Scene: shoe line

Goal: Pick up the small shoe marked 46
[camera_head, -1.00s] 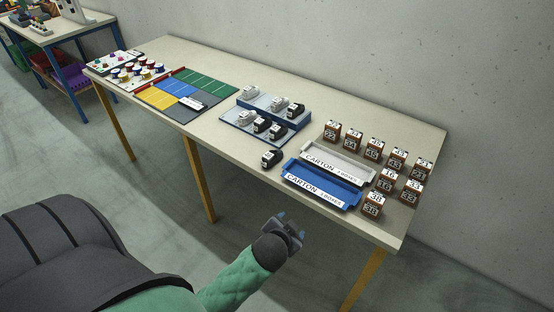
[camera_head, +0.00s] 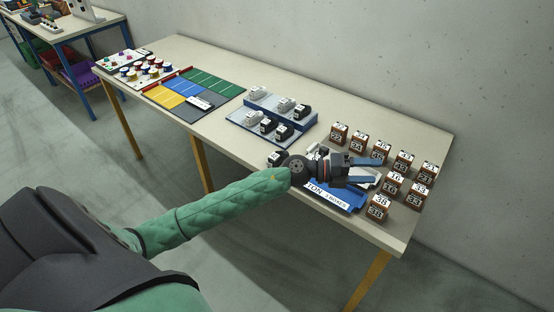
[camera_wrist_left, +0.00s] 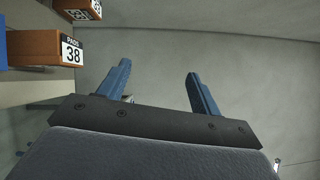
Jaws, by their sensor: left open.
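Several small shoes, some grey-white and some black and white, stand on the two-level shoe rack (camera_head: 241,121) at the middle of the table. One black and white shoe (camera_head: 274,157) sits apart on the table in front of the rack, partly hidden by my left wrist. Their numbers are too small to read, so I cannot tell which is marked 46. My left gripper (camera_head: 372,172) is open and empty, above the carton trays and right of the shoes. Its two blue fingers stand apart in the left wrist view (camera_wrist_left: 158,75), with nothing between them. My right gripper is not in view.
The blue carton tray (camera_head: 347,207) and the pale tray beyond it are largely covered by my gripper. Several brown numbered boxes stand at the right; one marked 38 (camera_head: 378,207) also shows in the wrist view (camera_wrist_left: 35,49). A coloured mat (camera_head: 205,84) lies left of the rack.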

